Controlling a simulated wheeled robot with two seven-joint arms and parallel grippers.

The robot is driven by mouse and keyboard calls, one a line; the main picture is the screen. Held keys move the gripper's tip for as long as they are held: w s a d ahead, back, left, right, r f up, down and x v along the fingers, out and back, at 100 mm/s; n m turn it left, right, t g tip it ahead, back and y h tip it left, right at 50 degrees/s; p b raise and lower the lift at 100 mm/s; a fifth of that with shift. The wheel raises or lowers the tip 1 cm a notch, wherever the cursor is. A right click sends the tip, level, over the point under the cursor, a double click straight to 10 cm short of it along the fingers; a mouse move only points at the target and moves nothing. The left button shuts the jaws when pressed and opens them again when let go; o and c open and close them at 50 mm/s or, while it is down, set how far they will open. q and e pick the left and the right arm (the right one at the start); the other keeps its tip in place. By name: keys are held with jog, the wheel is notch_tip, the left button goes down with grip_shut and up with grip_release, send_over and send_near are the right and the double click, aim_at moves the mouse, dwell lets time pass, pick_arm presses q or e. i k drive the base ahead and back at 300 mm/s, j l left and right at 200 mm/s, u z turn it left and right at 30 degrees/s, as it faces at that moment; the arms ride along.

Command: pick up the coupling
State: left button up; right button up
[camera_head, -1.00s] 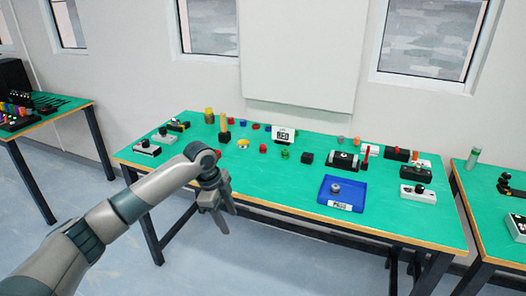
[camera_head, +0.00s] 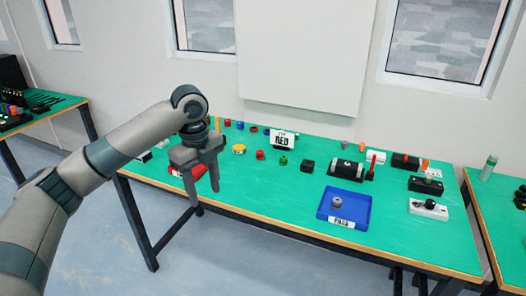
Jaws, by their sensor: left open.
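My left gripper (camera_head: 206,200) is open and empty, pointing down over the table's front left edge. A red tray-like piece (camera_head: 200,172) shows partly behind its fingers, mostly hidden. A small grey round part (camera_head: 337,202), possibly the coupling, sits in the blue tray (camera_head: 358,208) at the front right of the green table, well to the right of my gripper. I cannot tell for sure which part is the coupling. My right gripper is not in view.
Small coloured parts, such as a yellow one (camera_head: 239,149), a green one (camera_head: 283,160) and a black block (camera_head: 307,166), stand across the table (camera_head: 265,195). Black and white fixtures (camera_head: 428,209) line the right. The front middle is clear.

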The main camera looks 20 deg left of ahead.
aim_at(259, 153)
jog(key=i, duration=1.6)
